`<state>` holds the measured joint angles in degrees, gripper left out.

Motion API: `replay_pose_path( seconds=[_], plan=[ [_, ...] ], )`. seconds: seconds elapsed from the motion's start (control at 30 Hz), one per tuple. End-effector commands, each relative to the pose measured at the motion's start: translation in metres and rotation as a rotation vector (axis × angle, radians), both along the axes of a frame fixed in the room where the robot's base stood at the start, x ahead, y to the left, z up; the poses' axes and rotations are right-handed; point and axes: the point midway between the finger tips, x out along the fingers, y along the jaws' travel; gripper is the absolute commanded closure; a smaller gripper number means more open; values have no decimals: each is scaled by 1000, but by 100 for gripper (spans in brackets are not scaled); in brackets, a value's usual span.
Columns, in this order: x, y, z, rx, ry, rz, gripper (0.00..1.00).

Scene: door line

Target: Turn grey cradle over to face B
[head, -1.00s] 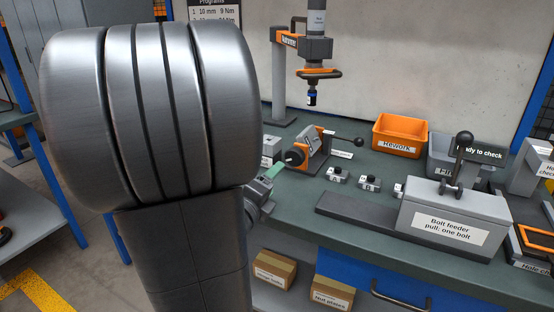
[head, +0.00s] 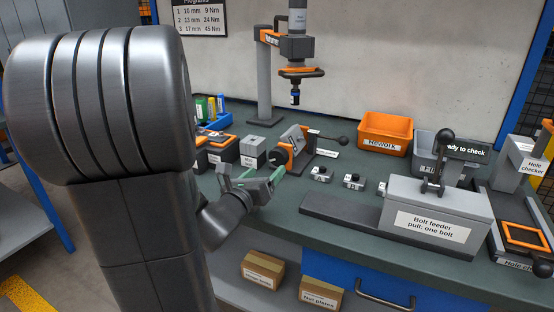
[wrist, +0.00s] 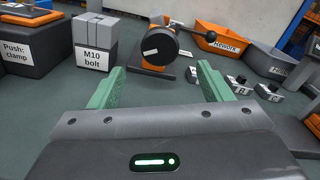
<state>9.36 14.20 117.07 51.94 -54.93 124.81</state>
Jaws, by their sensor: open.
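The likely grey cradle is the turning fixture (head: 295,141) on the bench: grey and orange, with a dark round end towards me and a lever with a black knob (head: 343,140) at its right. The wrist view shows its dark round end (wrist: 157,48) with a small white label. Its face letter cannot be read. My gripper (head: 252,172) has green fingers and is open and empty, in front of the fixture and apart from it. In the wrist view, my gripper (wrist: 160,67) has its fingers wide apart, with the fixture beyond the gap.
A grey M10 bolt block (wrist: 95,43) stands left of the fixture, and a "Push: clamp" box (wrist: 30,45) further left. Small labelled blocks (head: 352,182) lie to the right. The bolt feeder (head: 437,213) and orange Rework bin (head: 385,133) stand further right. A driver (head: 297,60) hangs above.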

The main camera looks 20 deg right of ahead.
Motion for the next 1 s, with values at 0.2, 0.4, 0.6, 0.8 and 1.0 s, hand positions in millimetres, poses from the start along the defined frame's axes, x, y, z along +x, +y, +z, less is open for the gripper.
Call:
replay_pose_path(
  seconds=[0.2,0.4,0.6,0.8,1.0],
  plan=[
    [30,-37,0,-1,2,-3,28],
    [49,-58,0,0,1,0,28],
    [56,-66,0,-1,1,0,28],
    [57,-66,0,-1,0,0,28],
    [56,-66,0,-1,2,1,57]
  ],
)
